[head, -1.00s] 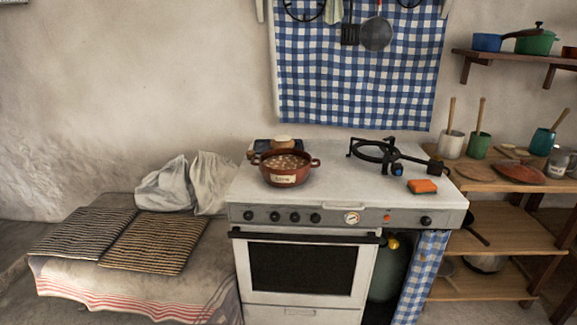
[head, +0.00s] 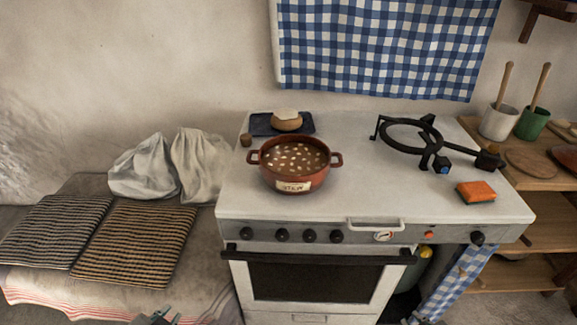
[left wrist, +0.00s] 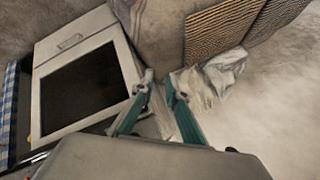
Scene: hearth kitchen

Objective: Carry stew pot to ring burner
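The stew pot (head: 294,164) is reddish brown with two side handles and a "STEW" label. It stands upright on the left part of the white stove top and holds brown stew with pale pieces. The black ring burner (head: 411,134) stands on the right part of the stove top, empty. My left gripper (head: 158,318) just shows at the bottom edge of the head view, below and left of the pot. In the left wrist view my left gripper (left wrist: 163,84) has its teal fingers apart with nothing between them. My right gripper is not in view.
An orange sponge (head: 476,191) lies in front of the burner. A small bowl on a dark mat (head: 264,123) is behind the pot. The oven handle (head: 318,258) runs along the stove front. White sacks (head: 144,168) and striped mats (head: 135,243) lie on the left bench.

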